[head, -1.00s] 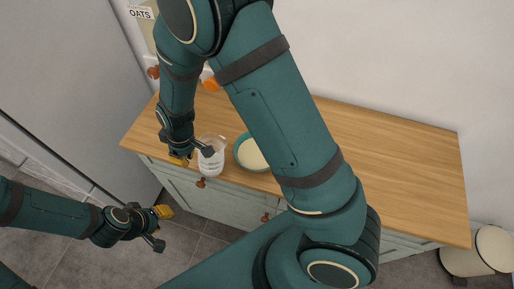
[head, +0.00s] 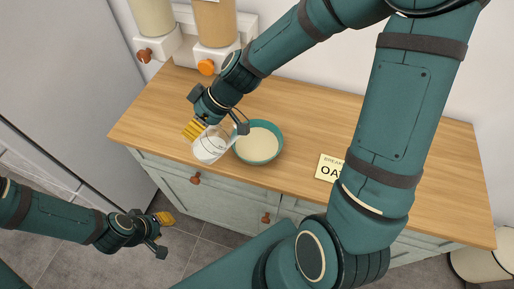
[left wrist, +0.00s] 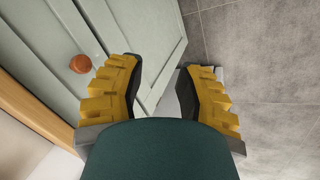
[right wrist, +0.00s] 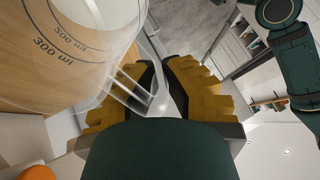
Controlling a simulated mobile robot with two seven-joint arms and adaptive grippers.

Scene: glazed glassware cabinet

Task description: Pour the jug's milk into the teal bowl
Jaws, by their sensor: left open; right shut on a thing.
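The clear jug (head: 209,148) is in my right gripper (head: 216,129), over the counter's front edge and just left of the bowl. It looks tilted, with white milk low inside. The right wrist view shows its clear wall with volume marks (right wrist: 60,38), and my right fingers (right wrist: 160,75) by its handle. The teal bowl (head: 279,151) sits on the counter, pale inside; whether that is milk I cannot tell. My left gripper (head: 160,234) is open and empty, low in front of the cabinet; its parted fingers show in the left wrist view (left wrist: 160,85).
The wooden counter (head: 310,115) is clear right of the bowl, except for an oats card (head: 330,168). Two dispensers (head: 215,25) stand at the back left, one with an orange knob (head: 206,67). Cabinet doors with round knobs (head: 195,178) are below.

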